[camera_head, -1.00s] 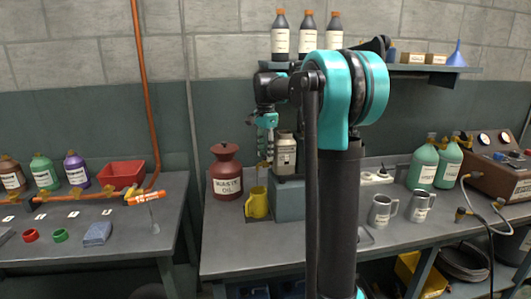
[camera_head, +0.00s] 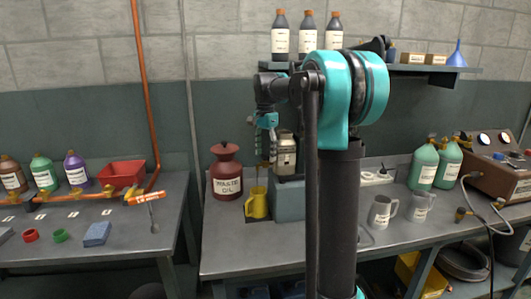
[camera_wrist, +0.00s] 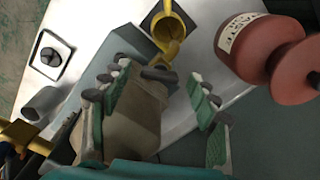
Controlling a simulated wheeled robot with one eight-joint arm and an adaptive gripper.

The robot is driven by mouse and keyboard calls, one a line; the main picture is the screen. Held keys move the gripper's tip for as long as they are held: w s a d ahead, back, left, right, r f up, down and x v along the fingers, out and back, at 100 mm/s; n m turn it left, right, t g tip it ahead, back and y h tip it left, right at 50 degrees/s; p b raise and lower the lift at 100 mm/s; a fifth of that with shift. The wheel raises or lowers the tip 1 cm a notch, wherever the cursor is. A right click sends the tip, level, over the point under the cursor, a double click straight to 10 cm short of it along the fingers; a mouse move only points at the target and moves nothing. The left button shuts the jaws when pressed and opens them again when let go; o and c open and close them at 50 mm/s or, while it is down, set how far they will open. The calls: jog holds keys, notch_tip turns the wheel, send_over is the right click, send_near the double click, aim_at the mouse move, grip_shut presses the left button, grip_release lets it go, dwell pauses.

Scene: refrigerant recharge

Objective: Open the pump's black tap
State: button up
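The pump is a blue-grey box (camera_head: 289,202) on the right-hand bench, with a beige, labelled body (camera_head: 286,155) on top. In the wrist view the beige body (camera_wrist: 135,118) fills the space between my fingers. A small black tap (camera_wrist: 159,74) shows at its far end, beside a brass-coloured spout above the yellow jug (camera_wrist: 176,25). My gripper (camera_wrist: 162,78) is open, with one finger left of the tap and the other to its right. I cannot tell whether either touches it. In the head view my gripper (camera_head: 266,142) hangs left of the pump, above the yellow jug (camera_head: 257,203).
A red waste oil can (camera_head: 226,175) stands close left of the jug; it is near the right finger in the wrist view (camera_wrist: 262,50). Grey mugs (camera_head: 382,212) and green bottles (camera_head: 424,165) stand to the right. A shelf (camera_head: 430,69) hangs above.

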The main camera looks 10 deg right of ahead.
notch_tip(320, 180, up, 12)
dwell(0.6)
jog(key=shift+c, duration=0.4)
